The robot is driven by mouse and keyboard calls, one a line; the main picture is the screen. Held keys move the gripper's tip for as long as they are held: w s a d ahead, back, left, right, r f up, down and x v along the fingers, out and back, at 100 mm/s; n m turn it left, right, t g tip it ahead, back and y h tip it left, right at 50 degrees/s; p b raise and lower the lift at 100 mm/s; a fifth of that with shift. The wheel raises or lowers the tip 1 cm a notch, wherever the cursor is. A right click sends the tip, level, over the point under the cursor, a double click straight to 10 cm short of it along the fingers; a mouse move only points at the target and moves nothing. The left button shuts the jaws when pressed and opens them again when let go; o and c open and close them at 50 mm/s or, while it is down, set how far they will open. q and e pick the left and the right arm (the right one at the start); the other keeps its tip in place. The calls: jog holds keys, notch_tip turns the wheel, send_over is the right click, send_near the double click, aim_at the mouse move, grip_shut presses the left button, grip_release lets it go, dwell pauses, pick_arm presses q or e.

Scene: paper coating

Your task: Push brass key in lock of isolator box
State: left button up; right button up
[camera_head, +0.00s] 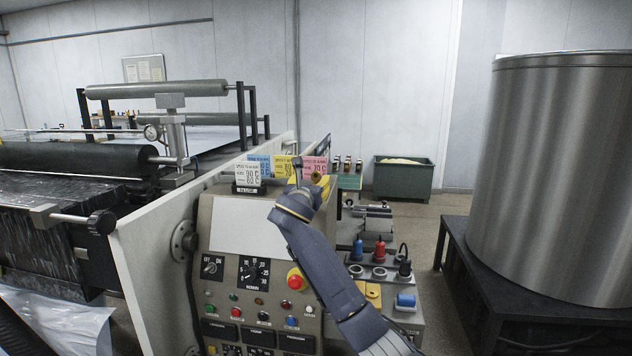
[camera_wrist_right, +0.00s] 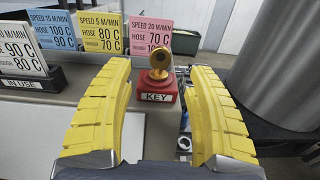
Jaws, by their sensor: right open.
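The brass key (camera_wrist_right: 160,56) stands upright with its round head up in a red stand (camera_wrist_right: 157,92) labelled KEY. In the right wrist view it sits between and just beyond the tips of my right gripper's (camera_wrist_right: 160,78) yellow fingers, which are spread wide and empty. In the head view my right gripper (camera_head: 308,184) is above the back edge of the control panel, in front of the signs, and largely hides the stand. I cannot surely identify the isolator box or its lock. My left gripper is not in view.
Speed cards stand behind the panel top: white (camera_head: 248,174), yellow (camera_head: 287,167) and pink (camera_head: 315,167). The panel (camera_head: 240,235) has knobs and a red button (camera_head: 297,279). A large steel drum (camera_head: 555,180) is at far right.

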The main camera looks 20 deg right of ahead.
aim_at(316, 177)
jog(key=shift+x, duration=3.6)
jog(key=shift+o, duration=0.2)
jog(key=shift+d+f, duration=0.1)
jog(key=shift+f, duration=0.05)
grip_shut()
